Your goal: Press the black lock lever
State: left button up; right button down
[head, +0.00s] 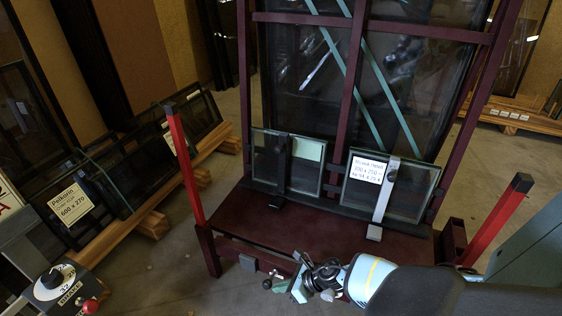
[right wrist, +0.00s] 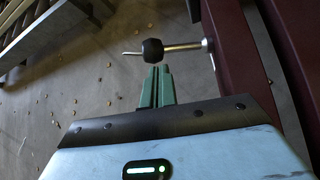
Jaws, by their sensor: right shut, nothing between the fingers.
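The black lock lever shows in the right wrist view as a round black knob (right wrist: 153,49) on a thin metal rod that runs right to the dark red frame. In the head view a small black knob (head: 267,284) shows below the front edge of the rack. My right gripper (head: 292,287) is just right of it, low in front of the rack. In the right wrist view its green fingers (right wrist: 157,72) are together and empty, with their tips just below the knob. I cannot tell whether they touch it. My left gripper is not in view.
The dark red rack (head: 320,226) holds glass panes (head: 408,200) and has red posts (head: 186,165) at both sides. A control box (head: 62,290) with a red knob stands at the lower left. Frames on wooden beams (head: 140,216) lie at left. Concrete floor is clear between.

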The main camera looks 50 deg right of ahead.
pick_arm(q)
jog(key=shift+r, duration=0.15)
pick_arm(e)
jog(key=shift+w+a+r, duration=0.1)
jog(key=shift+w+r, duration=0.15)
jog(key=shift+r, duration=0.1)
